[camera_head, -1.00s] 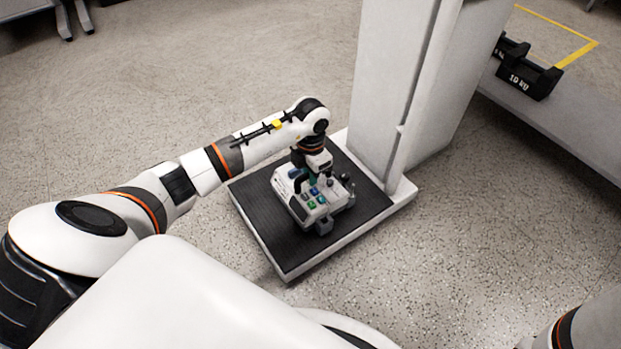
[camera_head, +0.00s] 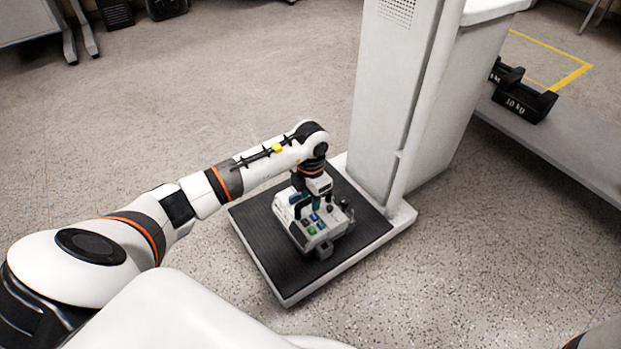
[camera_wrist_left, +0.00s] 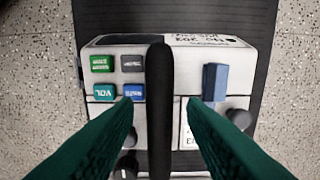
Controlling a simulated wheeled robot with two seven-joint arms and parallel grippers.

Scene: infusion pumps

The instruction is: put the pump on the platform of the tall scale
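The pump (camera_head: 322,232), a white box with coloured buttons and a black handle, rests on the black platform (camera_head: 262,235) of the tall scale (camera_head: 405,90). My left gripper (camera_head: 308,206) is right above the pump at its handle. In the left wrist view, the green fingers of the left gripper (camera_wrist_left: 160,103) stand apart on both sides of the black handle (camera_wrist_left: 160,85), with a gap visible on each side. The pump's buttons and labels (camera_wrist_left: 118,76) show behind them. My right gripper is out of view.
The scale's white column rises close behind the platform on the right. Black 10 kg weights (camera_head: 525,102) sit on a low grey ledge (camera_head: 560,140) at the right. The speckled floor around the platform is clear.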

